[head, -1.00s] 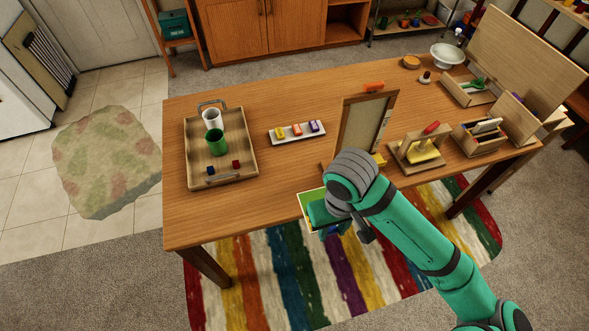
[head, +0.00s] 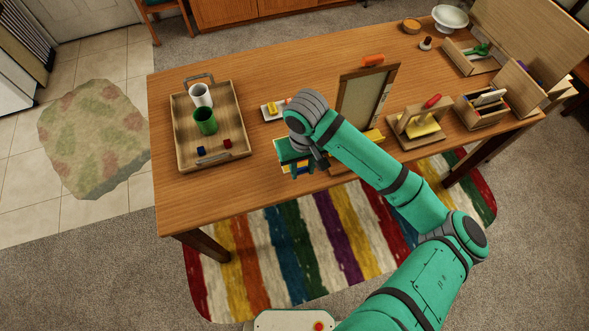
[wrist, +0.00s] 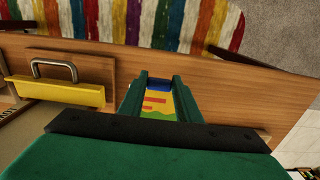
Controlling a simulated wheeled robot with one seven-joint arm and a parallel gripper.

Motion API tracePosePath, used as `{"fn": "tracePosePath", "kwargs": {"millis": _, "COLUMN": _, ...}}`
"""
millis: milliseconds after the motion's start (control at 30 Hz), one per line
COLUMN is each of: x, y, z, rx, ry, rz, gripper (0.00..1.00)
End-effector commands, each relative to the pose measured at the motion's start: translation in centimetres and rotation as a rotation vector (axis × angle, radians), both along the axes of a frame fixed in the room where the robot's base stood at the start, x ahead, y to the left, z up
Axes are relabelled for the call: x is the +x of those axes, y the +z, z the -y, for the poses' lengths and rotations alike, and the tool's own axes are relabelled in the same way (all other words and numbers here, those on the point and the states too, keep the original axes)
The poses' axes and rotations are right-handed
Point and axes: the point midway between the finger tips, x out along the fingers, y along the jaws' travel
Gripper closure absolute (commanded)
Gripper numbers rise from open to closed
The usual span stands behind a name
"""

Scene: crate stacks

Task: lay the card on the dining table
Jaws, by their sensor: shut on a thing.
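The dining table (head: 235,192) is a brown wooden top with bare wood near its front edge. My gripper (head: 298,165) is over the front middle of the table. It is shut on the card (wrist: 160,103), which shows yellow with red stripes, a blue end and green along the side, between two green fingers in the wrist view. In the head view my gripper and arm cover most of the card, and a yellow and blue bit shows. I cannot tell whether the card touches the table.
A wooden tray (head: 178,140) with a white cup (head: 200,94) and a green cup (head: 206,121) stands at left. A small white tray (head: 268,114) is partly behind my arm. An upright framed board (head: 365,95) is close right, with boxes beyond. Bare wood lies left of my gripper.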

Motion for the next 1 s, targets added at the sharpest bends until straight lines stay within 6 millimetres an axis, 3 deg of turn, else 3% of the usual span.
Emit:
{"fn": "tracePosePath", "kwargs": {"millis": 200, "x": 1.9, "y": -2.8, "z": -1.5, "rx": -0.001, "ry": 0.003, "rz": 0.0, "gripper": 0.91}}
{"fn": "tracePosePath", "kwargs": {"millis": 367, "x": 2.4, "y": -3.6, "z": -1.8, "rx": -0.001, "ry": 0.002, "rz": 0.001, "gripper": 0.91}}
{"fn": "tracePosePath", "kwargs": {"millis": 633, "x": 2.9, "y": -6.8, "z": -2.1, "rx": -0.002, "ry": 0.002, "rz": 0.001, "gripper": 0.91}}
{"fn": "tracePosePath", "kwargs": {"millis": 1000, "x": 2.9, "y": -7.4, "z": -2.2, "rx": 0.0, "ry": 0.002, "rz": 0.001, "gripper": 0.91}}
